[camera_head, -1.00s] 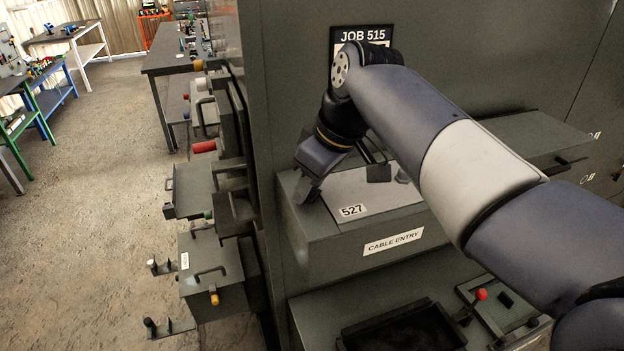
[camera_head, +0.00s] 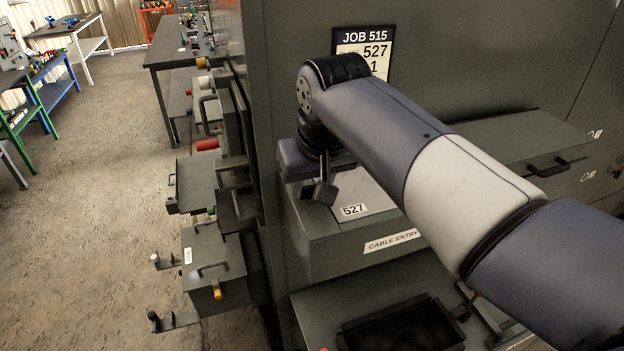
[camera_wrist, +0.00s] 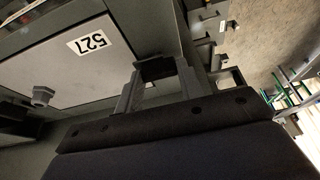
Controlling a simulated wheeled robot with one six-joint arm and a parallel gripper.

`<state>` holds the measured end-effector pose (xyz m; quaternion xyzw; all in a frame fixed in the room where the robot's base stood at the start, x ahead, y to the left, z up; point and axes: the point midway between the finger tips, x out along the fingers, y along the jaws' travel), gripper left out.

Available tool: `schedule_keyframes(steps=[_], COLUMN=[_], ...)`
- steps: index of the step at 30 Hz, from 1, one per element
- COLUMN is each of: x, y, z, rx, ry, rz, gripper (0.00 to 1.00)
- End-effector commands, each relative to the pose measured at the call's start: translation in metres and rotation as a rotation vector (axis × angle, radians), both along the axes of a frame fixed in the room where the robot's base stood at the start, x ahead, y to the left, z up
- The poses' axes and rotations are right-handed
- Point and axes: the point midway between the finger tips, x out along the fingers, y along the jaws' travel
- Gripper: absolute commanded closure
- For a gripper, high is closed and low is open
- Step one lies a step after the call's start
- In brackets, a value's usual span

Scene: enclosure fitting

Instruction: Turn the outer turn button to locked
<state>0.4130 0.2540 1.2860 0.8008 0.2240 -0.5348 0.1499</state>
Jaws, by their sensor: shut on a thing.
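My gripper (camera_wrist: 158,82) is over the right end of the grey cover plate in the wrist view. Its fingers are shut on a small dark piece (camera_wrist: 155,66) between their tips, which looks like the outer turn button; the fingers hide most of it, so I cannot read its angle. The grey plate (camera_wrist: 55,65) bears a white 527 label (camera_wrist: 90,42). A second, grey knob (camera_wrist: 42,95) stands on the plate, apart from the gripper.
The plate lies on the box marked CABLE ENTRY (camera_head: 390,241). A JOB 515 sign (camera_head: 362,50) hangs on the cabinet wall behind my arm. A black tray (camera_head: 400,328) is below. Handled boxes (camera_head: 212,265) stick out at left, beside open floor.

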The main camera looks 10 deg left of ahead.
Motion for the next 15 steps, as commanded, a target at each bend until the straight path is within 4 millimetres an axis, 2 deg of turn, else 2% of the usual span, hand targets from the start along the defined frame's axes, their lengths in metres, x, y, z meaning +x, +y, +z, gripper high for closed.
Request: schedule_keyframes(steps=[13, 14, 15], x=[0.0, 0.0, 0.0], y=[0.0001, 0.0001, 0.0001], z=[0.0002, 0.0002, 0.0002], rx=[0.001, 0.002, 0.002], ry=[0.0, 0.001, 0.001], rz=[-0.013, -0.012, -0.012], gripper=[0.86, 0.63, 0.6])
